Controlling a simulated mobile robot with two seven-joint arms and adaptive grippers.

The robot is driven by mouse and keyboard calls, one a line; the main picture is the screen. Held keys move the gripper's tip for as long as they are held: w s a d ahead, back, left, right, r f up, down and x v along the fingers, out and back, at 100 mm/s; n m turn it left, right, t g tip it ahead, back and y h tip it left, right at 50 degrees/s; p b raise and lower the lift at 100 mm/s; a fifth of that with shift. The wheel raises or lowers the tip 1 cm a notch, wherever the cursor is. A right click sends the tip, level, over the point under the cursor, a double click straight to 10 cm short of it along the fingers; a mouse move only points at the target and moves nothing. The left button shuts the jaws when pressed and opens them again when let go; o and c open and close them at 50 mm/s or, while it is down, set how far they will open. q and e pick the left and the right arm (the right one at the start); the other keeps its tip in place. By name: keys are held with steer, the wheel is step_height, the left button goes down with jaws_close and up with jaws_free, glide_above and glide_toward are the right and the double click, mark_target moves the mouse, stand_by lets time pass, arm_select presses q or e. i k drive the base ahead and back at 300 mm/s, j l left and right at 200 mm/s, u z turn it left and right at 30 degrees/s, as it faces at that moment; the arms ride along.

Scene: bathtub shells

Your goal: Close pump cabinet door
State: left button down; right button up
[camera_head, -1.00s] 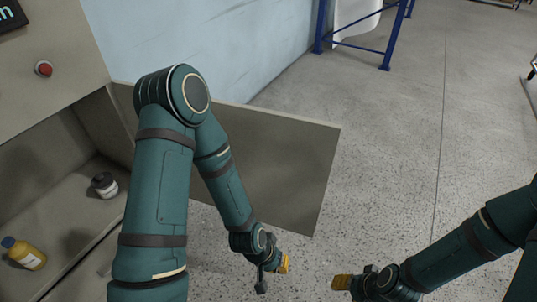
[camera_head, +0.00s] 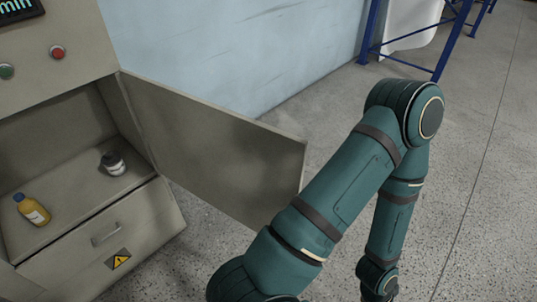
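The grey pump cabinet (camera_head: 60,104) stands at the left, its compartment open to view. Its door (camera_head: 215,150) stands wide open, reaching out to the right from the far side of the opening. My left arm comes in from the bottom and bends down right of the door. Its upper part overlaps the door's lower free corner in the picture; I cannot tell whether they touch. The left gripper's fingers are below the frame's bottom edge. My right arm and gripper are out of view.
Below is a drawer front with a handle (camera_head: 106,235). A blue rack (camera_head: 440,65) stands at the back right. Speckled floor right of the arm is clear.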

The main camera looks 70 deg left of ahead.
mark_target(248, 169)
steer(key=i+l+u, duration=0.15)
steer(key=i, duration=0.4)
steer(key=i+l+u, duration=0.15)
steer(key=i+l, duration=0.3)
steer(key=i+u, duration=0.2)
steer(key=u, duration=0.3)
steer(key=i+u, duration=0.2)
steer(key=u, duration=0.3)
steer(key=i+l+u, duration=0.15)
steer(key=u, duration=0.35)
steer(key=i+l+u, duration=0.1)
steer(key=u, duration=0.35)
steer(key=i+l+u, duration=0.15)
steer(key=u, duration=0.35)
steer(key=i+l+u, duration=0.1)
steer(key=u, duration=0.35)
steer(key=i+l+u, duration=0.1)
steer(key=u, duration=0.3)
steer(key=l+u, duration=0.35)
steer(key=i+l+u, duration=0.1)
steer(key=l+u, duration=0.3)
steer(key=i+l+u, duration=0.1)
steer(key=l+u, duration=0.35)
steer(key=i+j+z, duration=0.15)
steer(key=z, duration=0.15)
